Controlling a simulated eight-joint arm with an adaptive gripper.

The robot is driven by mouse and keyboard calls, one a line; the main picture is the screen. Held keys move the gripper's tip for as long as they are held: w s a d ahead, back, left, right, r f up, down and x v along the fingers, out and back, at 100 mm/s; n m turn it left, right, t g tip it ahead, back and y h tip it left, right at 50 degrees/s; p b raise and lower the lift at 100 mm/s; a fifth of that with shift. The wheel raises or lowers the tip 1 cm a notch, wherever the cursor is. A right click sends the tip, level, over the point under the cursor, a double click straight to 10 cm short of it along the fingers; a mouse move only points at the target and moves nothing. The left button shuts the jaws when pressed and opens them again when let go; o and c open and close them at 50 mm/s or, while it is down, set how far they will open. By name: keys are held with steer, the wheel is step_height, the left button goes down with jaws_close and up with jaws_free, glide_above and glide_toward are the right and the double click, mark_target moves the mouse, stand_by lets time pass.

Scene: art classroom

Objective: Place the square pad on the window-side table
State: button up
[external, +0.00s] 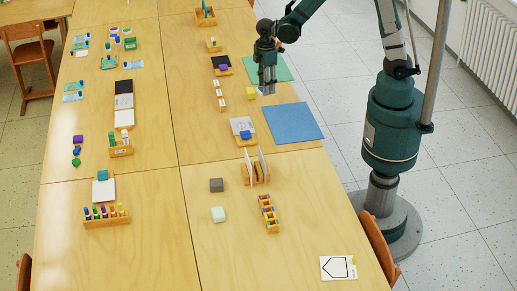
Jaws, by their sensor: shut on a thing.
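My gripper (267,91) points down over the right-hand table row, at the left edge of a green mat (284,70). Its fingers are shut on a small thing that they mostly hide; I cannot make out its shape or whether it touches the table. I cannot tell for sure which thing is the square pad. The radiator is at the far right, but no window shows.
A wooden rack with upright panels (257,167) stands nearer the camera. A house-outline card (338,268) lies at the front right.

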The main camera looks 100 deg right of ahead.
steer(key=s+d+m, duration=0.3)
steer(key=s+d, duration=0.3)
steer(key=d, duration=0.6)
steer(key=shift+d, duration=0.35)
steer(key=shift+s, duration=0.1)
steer(key=shift+f+b, duration=0.8)
steer(key=shift+f, duration=2.3)
steer(key=shift+f+b, duration=0.45)
steer(key=shift+f, duration=1.4)
steer(key=shift+f, duration=0.15)
steer(key=o, duration=1)
steer(key=shift+c, duration=0.2)
